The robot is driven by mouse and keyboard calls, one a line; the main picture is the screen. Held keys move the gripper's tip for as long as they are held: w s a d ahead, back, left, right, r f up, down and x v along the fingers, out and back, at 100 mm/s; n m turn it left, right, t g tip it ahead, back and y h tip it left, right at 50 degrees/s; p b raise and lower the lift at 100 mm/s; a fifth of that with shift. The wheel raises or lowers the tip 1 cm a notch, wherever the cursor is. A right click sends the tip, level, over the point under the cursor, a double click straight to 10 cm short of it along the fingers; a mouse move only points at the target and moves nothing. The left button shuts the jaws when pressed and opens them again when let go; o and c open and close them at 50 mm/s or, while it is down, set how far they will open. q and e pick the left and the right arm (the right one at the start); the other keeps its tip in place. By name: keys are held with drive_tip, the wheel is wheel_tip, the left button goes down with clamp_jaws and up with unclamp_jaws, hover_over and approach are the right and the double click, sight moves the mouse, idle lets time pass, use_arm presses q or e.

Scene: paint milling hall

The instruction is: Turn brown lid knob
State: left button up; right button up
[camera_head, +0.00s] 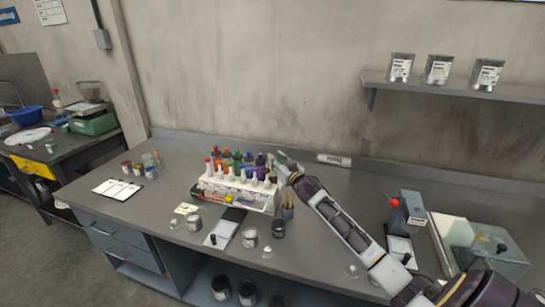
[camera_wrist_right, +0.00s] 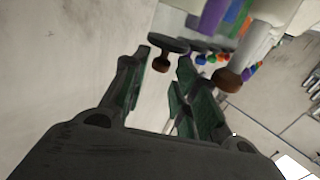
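A rack (camera_head: 240,197) of bottles with coloured lids stands on the grey bench. My right gripper (camera_head: 282,164) reaches its right end. In the right wrist view, the gripper (camera_wrist_right: 164,57) has its two dark green-lined fingers apart. A brown lid knob (camera_wrist_right: 162,64) under a dark disc shows between the fingertips; I cannot tell whether they touch it. A second brown knob (camera_wrist_right: 228,78) shows to the right of the fingers. In the head view, the brown knob cannot be made out behind the gripper. My left gripper is not in view.
Glass jars (camera_head: 250,237) and a dark jar (camera_head: 278,229) stand in front of the rack. A red-and-grey device (camera_head: 412,208) is at the right.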

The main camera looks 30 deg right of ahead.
drive_tip(key=shift+w+d, duration=0.1)
drive_tip(key=shift+w, duration=1.85)
clamp_jaws()
